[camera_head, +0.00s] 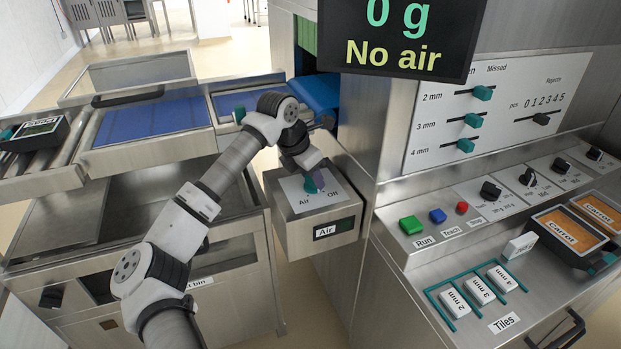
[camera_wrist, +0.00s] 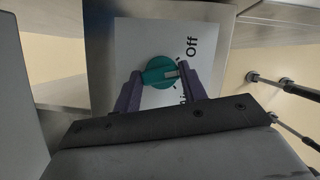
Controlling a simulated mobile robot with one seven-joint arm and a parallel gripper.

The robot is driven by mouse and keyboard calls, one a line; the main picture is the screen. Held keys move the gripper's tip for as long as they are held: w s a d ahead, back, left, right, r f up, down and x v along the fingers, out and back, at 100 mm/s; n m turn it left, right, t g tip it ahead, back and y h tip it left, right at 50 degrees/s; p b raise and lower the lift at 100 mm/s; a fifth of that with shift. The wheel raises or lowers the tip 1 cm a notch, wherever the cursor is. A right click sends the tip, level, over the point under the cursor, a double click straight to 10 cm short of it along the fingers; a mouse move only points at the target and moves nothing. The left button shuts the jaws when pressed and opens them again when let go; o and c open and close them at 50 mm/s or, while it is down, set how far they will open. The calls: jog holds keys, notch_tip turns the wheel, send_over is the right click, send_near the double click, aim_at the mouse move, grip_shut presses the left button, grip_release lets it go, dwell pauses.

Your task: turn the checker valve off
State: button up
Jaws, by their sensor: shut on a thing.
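The plate reads "Air" on the left and "Off" on the right in the head view. My gripper (camera_wrist: 159,84) is shut on the knob, a purple finger on each side. In the wrist view, a pale mark on the knob's right side faces between "Off" and the other, partly hidden label. My gripper (camera_head: 315,180) partly covers the knob in the head view.
A display (camera_head: 396,35) above reads "0 g" and "No air". A small "Air" sign (camera_head: 334,228) is on the box front. The control panel with a green button (camera_head: 411,225) is to the right. A conveyor with a blue belt (camera_head: 155,118) lies left, behind my arm.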

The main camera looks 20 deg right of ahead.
jog(key=n+t+b, duration=0.1)
jog(key=n+b, duration=0.1)
jog(key=n, duration=0.1)
jog(key=shift+f, duration=0.1)
jog(key=shift+s+d+n+t+y+b, duration=0.1)
jog(key=shift+n+t+y+b, duration=0.55)
jog(key=shift+n, duration=0.65)
jog(key=shift+r, duration=0.2)
jog(key=o, duration=1)
jog(key=v, duration=1.3)
jog(key=shift+a+r+b, duration=0.2)
jog(key=shift+r+b, duration=0.15)
jog(key=shift+r, duration=0.05)
